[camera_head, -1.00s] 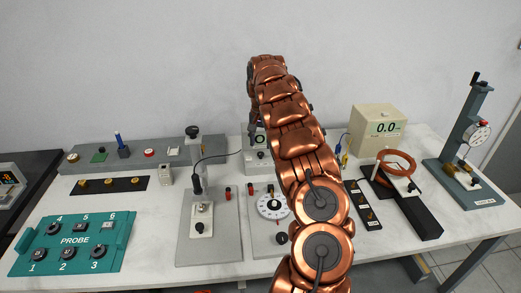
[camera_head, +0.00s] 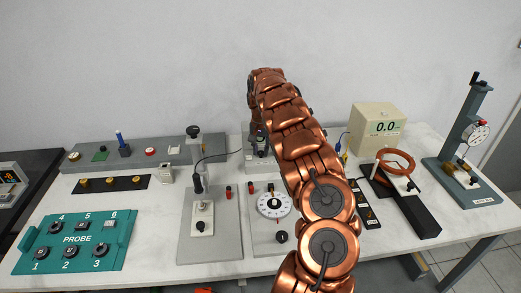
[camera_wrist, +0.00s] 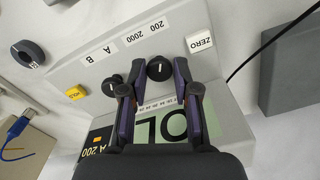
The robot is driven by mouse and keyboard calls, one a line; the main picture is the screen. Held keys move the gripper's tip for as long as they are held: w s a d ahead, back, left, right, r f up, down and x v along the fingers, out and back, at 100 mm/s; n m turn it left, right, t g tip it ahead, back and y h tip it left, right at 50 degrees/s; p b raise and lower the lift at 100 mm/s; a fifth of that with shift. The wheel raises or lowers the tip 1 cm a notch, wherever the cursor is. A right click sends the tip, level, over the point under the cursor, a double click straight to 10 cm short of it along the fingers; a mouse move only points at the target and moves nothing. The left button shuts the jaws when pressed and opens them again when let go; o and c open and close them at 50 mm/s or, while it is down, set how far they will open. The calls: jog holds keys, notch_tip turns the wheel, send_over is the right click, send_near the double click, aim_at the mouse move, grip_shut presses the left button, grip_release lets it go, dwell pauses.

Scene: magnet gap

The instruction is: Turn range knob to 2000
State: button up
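The range knob (camera_wrist: 158,70) is a round black knob with a small white mark, beside the upside-down label "200 2000" (camera_wrist: 138,34) in the wrist view. My gripper (camera_wrist: 159,63) is open, with one fingertip on each side of this knob. I cannot tell whether either finger touches it. The meter's display (camera_wrist: 173,124) reads "OL", with "A 200" in its corner, partly covered by my fingers. In the head view the meter (camera_head: 254,162) stands at the back of the table, partly hidden by my arm and gripper.
A second black knob (camera_wrist: 110,88) by the "A B" label sits close to my left finger. A white ZERO button (camera_wrist: 200,42) and a yellow button (camera_wrist: 75,93) flank the knobs. A black cable (camera_wrist: 268,50) runs at the right. A grey stand (camera_head: 206,225) is left of my arm.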

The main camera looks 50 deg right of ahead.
grip_shut()
jog(key=shift+a+f+n+b, duration=0.15)
jog(key=shift+n+b, duration=0.15)
jog(key=shift+b, duration=0.35)
jog(key=n+b, duration=0.2)
jog(key=b, duration=0.1)
jog(key=shift+w, duration=0.1)
jog(key=shift+n+b, duration=0.4)
jog(key=shift+b, duration=0.05)
jog(key=n+b, duration=0.1)
jog(key=n, duration=0.2)
jog(key=shift+b, duration=0.4)
jog(key=n+b, duration=0.1)
jog(key=n, duration=0.4)
jog(key=shift+n, duration=0.3)
jog(key=shift+r, duration=0.2)
